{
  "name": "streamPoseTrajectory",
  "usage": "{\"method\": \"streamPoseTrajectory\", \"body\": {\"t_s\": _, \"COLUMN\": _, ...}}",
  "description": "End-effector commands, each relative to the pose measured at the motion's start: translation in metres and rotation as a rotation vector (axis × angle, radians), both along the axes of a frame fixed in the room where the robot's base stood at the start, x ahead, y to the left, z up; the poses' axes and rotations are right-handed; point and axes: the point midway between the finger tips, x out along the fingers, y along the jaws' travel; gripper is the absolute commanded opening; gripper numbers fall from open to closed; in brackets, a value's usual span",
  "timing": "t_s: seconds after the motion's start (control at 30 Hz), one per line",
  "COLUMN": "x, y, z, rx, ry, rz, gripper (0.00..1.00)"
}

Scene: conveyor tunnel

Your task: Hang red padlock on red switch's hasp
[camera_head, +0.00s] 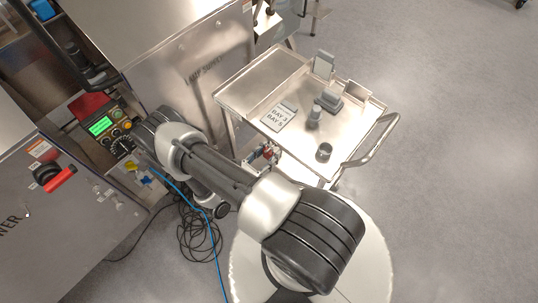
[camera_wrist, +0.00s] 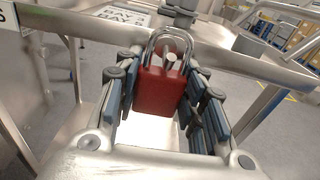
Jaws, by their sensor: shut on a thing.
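A red padlock (camera_wrist: 160,92) with a silver shackle is held between the fingers of my gripper (camera_wrist: 163,100) in the wrist view. Its body is upright and the shackle points up, away from the palm. I cannot tell whether the shackle is locked. In the head view, the padlock (camera_head: 268,153) is a small red spot beside the cart's near side, with my gripper (camera_head: 262,158) partly hidden by my arm. The red switch (camera_head: 60,179) is a red handle on a black round base on the grey cabinet at left, well apart from the padlock. Its hasp is too small to make out.
A control panel with a green screen (camera_head: 100,126) sits behind the switch. A blue cable (camera_head: 205,213) and coiled black cables (camera_head: 198,245) lie below. Floor at right is clear.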

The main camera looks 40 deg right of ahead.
Motion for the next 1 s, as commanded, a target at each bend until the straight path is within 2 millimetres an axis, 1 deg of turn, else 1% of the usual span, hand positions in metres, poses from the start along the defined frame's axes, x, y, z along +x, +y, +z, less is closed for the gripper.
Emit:
{"method": "streamPoseTrajectory", "body": {"t_s": 0.03, "x": 0.002, "y": 0.0, "z": 0.01, "rx": -0.02, "ry": -0.01, "rz": 0.002, "gripper": 0.0}}
{"method": "streamPoseTrajectory", "body": {"t_s": 0.27, "x": 0.002, "y": 0.002, "z": 0.008, "rx": -0.02, "ry": -0.011, "rz": 0.002, "gripper": 0.0}}
{"method": "streamPoseTrajectory", "body": {"t_s": 1.0, "x": 0.0, "y": 0.046, "z": 0.006, "rx": -0.016, "ry": -0.011, "rz": 0.007, "gripper": 0.0}}
